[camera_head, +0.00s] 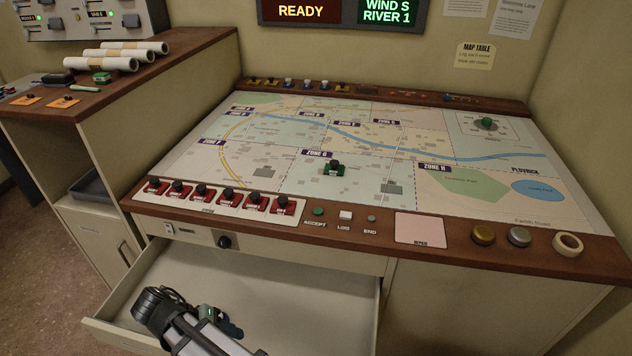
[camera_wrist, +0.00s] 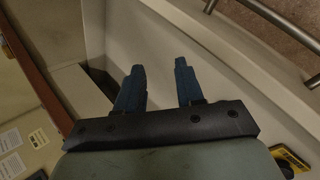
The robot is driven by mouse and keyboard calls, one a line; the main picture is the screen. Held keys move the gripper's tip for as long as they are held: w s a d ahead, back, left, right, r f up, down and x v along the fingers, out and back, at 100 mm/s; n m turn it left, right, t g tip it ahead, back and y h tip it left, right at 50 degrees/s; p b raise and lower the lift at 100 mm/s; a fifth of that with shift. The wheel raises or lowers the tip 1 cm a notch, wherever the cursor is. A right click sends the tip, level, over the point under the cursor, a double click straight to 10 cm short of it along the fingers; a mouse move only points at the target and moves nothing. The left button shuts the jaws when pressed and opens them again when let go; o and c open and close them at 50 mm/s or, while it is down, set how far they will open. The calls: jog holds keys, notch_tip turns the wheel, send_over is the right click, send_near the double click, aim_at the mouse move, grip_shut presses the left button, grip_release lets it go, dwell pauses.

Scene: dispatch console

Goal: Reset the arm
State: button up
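My gripper (camera_wrist: 160,85) shows in the wrist view with its two dark blue fingers apart and nothing between them. Pale drawer surfaces lie behind the fingers. In the head view my arm reaches in from the bottom, over the open drawer (camera_head: 270,275) of the map table; the fingertips there are hard to make out. The map table (camera_head: 420,185) stands behind and above the arm.
A row of red switches (camera_head: 228,197) and the accept button (camera_head: 318,211) line the table's front edge. A tape roll (camera_head: 567,244) sits at the right. A green-based piece (camera_head: 334,167) stands on the map. A side cabinet (camera_head: 120,95) with paper rolls stands left.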

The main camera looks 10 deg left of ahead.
jog(key=w+d+r+m+h, duration=0.1)
jog(key=w+d+m+h, duration=0.3)
jog(key=w+d, duration=0.7)
jog(key=w+d+r+m+h, duration=0.1)
jog(key=w+d+m, duration=0.6)
jog(key=d, duration=0.8)
jog(key=d+r+m+g+h, duration=0.25)
jog(key=d+m, duration=0.25)
jog(key=d, duration=1.1)
jog(key=d+r+m+g+h, duration=0.15)
jog(key=d+m+g, duration=0.3)
jog(key=d, duration=1.05)
jog(key=s+d+f+n+y, duration=0.1)
jog(key=s+f+n+y, duration=0.3)
jog(key=f, duration=0.6)
jog(key=s+f+n+y, duration=0.2)
jog(key=s+f+n, duration=0.3)
jog(key=f, duration=0.6)
jog(key=s+a+f+n+g+y, duration=0.1)
jog(key=s+a+f+n+y, duration=0.1)
jog(key=s+a+f+y, duration=0.3)
jog(key=s+a+f+n+g+y, duration=0.1)
jog(key=s+a+f+n+y, duration=0.2)
jog(key=s+f, duration=0.8)
jog(key=a+f+y, duration=0.1)
jog(key=a+y, duration=0.1)
jog(key=a, duration=0.1)
jog(key=shift+s+a+f+y, duration=0.2)
jog(key=shift+s+f+y, duration=0.15)
jog(key=shift+y, duration=0.05)
